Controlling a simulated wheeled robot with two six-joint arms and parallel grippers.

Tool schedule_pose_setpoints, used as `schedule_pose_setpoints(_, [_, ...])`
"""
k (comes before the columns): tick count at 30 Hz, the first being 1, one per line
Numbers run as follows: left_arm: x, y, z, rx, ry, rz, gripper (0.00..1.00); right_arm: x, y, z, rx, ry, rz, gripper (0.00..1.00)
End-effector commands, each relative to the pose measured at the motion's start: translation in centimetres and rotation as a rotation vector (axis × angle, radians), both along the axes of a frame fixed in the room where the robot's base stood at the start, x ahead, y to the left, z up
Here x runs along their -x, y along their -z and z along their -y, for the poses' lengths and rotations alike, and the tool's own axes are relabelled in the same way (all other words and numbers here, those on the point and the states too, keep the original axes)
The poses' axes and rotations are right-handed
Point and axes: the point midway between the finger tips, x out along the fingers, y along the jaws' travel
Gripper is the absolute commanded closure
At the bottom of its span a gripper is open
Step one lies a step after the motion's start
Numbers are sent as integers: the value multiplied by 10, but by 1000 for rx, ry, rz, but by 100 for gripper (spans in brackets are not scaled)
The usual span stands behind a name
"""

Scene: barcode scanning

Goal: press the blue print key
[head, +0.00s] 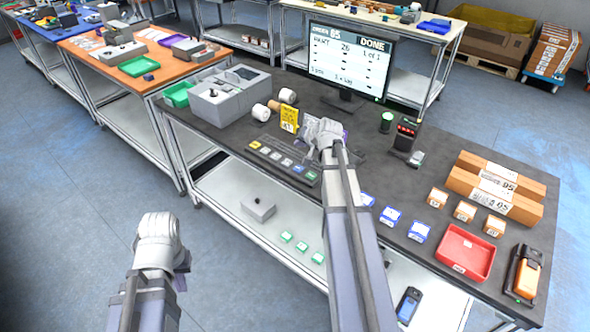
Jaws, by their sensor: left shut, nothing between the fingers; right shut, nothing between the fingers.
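A row of small coloured keys lies along the near edge of the dark worktable (200,118). The blue key (298,169) is near the right end of the row, beside a green key (311,176). My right gripper (325,133) is shut and empty, above the table behind and to the right of the blue key. Its fingertips are hard to make out, and I cannot tell whether they touch anything. My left gripper (163,232) is shut and empty, over the floor in front of the table, well away from the keys.
A monitor (347,62) reading DONE stands behind my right gripper. A grey machine (230,97), label rolls (287,96) and a yellow sign (289,119) are to the left. Blue-labelled items (391,215), cartons (495,188) and a red tray (465,252) are to the right.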

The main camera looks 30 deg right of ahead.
Motion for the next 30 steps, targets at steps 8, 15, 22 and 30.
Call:
schedule_pose_setpoints(8, [0, 5, 0, 0, 0, 0, 100, 0, 6, -1, 1, -2, -1, 100])
schedule_pose_setpoints(15, [0, 27, 0, 0, 0, 0, 100, 0, 27, -1, 1, -2, -2, 100])
schedule_pose_setpoints(22, [0, 59, 0, 0, 0, 0, 100, 0, 59, -1, 1, -2, -2, 100])
schedule_pose_setpoints(30, [0, 87, 0, 0, 0, 0, 100, 0, 87, -1, 1, -2, -2, 100])
